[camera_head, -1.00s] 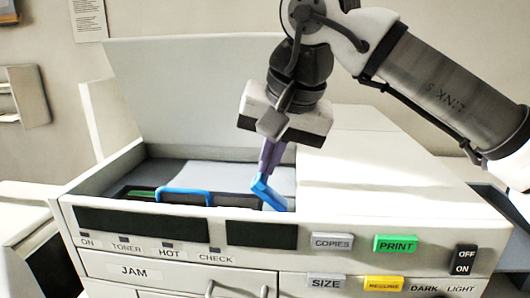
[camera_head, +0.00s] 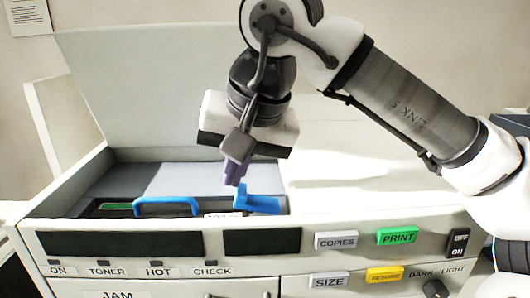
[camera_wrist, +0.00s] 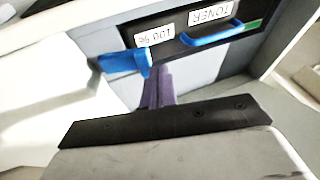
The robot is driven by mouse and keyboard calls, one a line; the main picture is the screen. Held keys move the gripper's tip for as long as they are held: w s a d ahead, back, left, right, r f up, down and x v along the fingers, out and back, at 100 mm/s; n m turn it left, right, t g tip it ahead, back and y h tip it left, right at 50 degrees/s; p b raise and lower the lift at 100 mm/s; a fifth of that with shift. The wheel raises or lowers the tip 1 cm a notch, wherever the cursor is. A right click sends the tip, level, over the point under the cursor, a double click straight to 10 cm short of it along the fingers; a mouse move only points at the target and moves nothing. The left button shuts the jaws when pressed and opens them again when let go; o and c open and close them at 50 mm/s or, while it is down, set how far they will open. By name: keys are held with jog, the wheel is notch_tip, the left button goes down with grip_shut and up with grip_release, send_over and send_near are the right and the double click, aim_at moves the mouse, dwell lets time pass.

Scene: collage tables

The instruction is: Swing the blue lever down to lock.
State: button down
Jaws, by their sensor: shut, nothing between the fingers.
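The blue lever (camera_head: 260,204) is in the open bay of the copier, right of the toner cartridge. Its long part lies nearly flat toward the right, with a short raised end at its left. It also shows in the wrist view (camera_wrist: 122,62), beside the "100 %" label. My gripper (camera_head: 234,178) points down with its purple fingers shut and empty, just above and left of the lever's raised end. In the wrist view the fingertips (camera_wrist: 155,72) are close to that end; I cannot tell whether they touch it.
The dark toner cartridge (camera_wrist: 168,50) has a blue handle (camera_head: 168,206) and a green mark. The copier's raised lid (camera_head: 150,100) stands behind the bay. The front panel (camera_head: 300,252) carries several buttons, and the flat white top (camera_head: 350,165) is clear at right.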

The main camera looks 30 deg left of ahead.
jog(key=shift+s+a+f, duration=0.3)
jog(key=shift+a+f, duration=0.25)
jog(key=shift+f, duration=0.15)
dwell(0.5)
jog(key=shift+w+d, duration=0.3)
jog(key=shift+d, duration=0.25)
